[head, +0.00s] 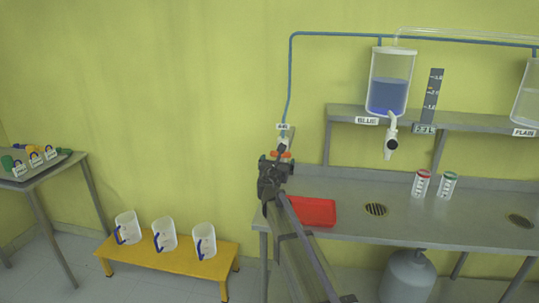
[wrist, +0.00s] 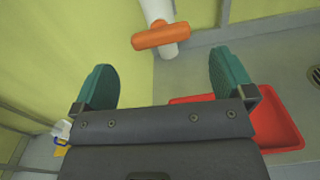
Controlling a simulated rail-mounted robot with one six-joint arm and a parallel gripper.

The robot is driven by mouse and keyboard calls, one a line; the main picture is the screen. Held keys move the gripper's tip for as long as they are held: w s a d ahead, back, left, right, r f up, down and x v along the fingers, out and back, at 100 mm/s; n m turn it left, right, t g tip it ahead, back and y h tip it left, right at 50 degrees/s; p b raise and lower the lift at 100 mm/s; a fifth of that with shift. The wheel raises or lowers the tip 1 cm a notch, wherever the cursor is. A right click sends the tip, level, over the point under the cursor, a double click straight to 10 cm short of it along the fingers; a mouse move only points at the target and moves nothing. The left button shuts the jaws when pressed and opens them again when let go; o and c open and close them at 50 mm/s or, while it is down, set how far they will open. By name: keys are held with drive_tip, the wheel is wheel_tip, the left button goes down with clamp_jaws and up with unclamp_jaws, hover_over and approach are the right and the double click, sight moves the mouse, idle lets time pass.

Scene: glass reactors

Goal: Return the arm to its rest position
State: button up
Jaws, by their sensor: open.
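My gripper (head: 276,162) is at the left end of the steel bench (head: 350,222) in the head view, raised in front of a white pipe fitting with an orange handle (head: 287,154). In the wrist view my gripper (wrist: 164,75) has its two teal fingers spread wide with nothing between them. The orange handle (wrist: 160,37) lies crosswise on the white pipe, beyond the fingers and apart from them. My arm reaches up from the bottom of the head view and hides part of the bench's left side.
A red tray (head: 314,212) lies on the bench close beside my arm. Two capped jars (head: 421,184) stand further right. The blue tank (head: 390,95) with its spout hangs above.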

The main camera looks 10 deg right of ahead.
drive_tip(key=s+d+f+m+g+h, duration=0.1)
drive_tip(key=s+d+f+m+g, duration=0.25)
drive_tip(key=s+m, duration=0.35)
drive_tip(key=s+d+f+m+g+p, duration=0.1)
drive_tip(key=s+d+f+m+g, duration=0.2)
drive_tip(key=s+m, duration=0.4)
drive_tip(key=s+d+f+m+g+h, duration=0.1)
drive_tip(key=s+d+f+m+g, duration=0.25)
drive_tip(key=m, duration=0.55)
drive_tip(key=s+a+m+g+y+p, duration=0.1)
drive_tip(key=s+a+m+g+y, duration=0.1)
drive_tip(key=s, duration=0.6)
drive_tip(key=s+a+f+m+g+y+p, duration=0.1)
drive_tip(key=s+m, duration=0.3)
drive_tip(key=s, duration=0.5)
drive_tip(key=s+a+f+m+g+y+p, duration=0.1)
drive_tip(key=s+g+y, duration=0.3)
drive_tip(key=s, duration=0.4)
drive_tip(key=shift+s+a+f+m+p, duration=0.2)
drive_tip(key=shift+a+m+p, duration=0.25)
drive_tip(key=shift+a+m, duration=0.4)
